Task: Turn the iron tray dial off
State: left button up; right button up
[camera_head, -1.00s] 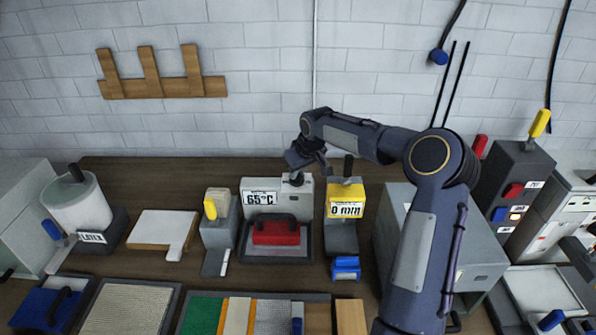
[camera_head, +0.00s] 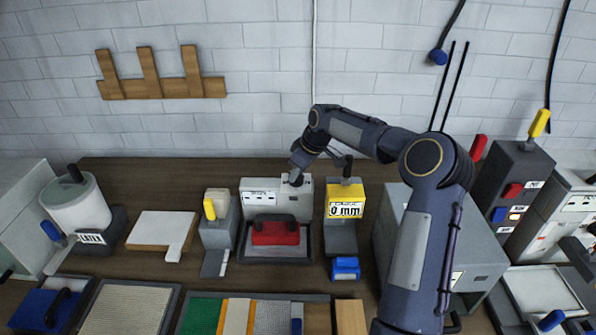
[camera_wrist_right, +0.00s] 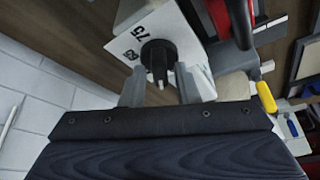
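The iron tray (camera_head: 277,252) stands mid-bench with a red iron (camera_head: 275,232) on it. Behind it is a white control box (camera_head: 298,206) with a display (camera_head: 260,198) showing small dark marks, too small to read surely. The dial is a black knob (camera_wrist_right: 158,57) on a white plate with numbers, in the right wrist view. My right gripper (camera_head: 294,180) is at the top of the box; in the wrist view its two fingers (camera_wrist_right: 160,86) are apart, with the knob's pointer between them. I cannot tell whether they touch it. My left gripper is not in view.
A yellow-topped gauge (camera_head: 345,200) reading 0 mm stands close to the right of the box. A yellow-handled device (camera_head: 220,225) stands to the left. A large grey box (camera_head: 397,225) lies under my right arm. Sample strips (camera_head: 262,315) lie in front.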

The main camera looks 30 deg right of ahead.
jog(key=shift+o, duration=0.6)
jog(key=shift+r, duration=0.1)
jog(key=shift+s+d+r, duration=0.1)
jog(key=shift+r, duration=0.2)
jog(key=v, duration=0.7)
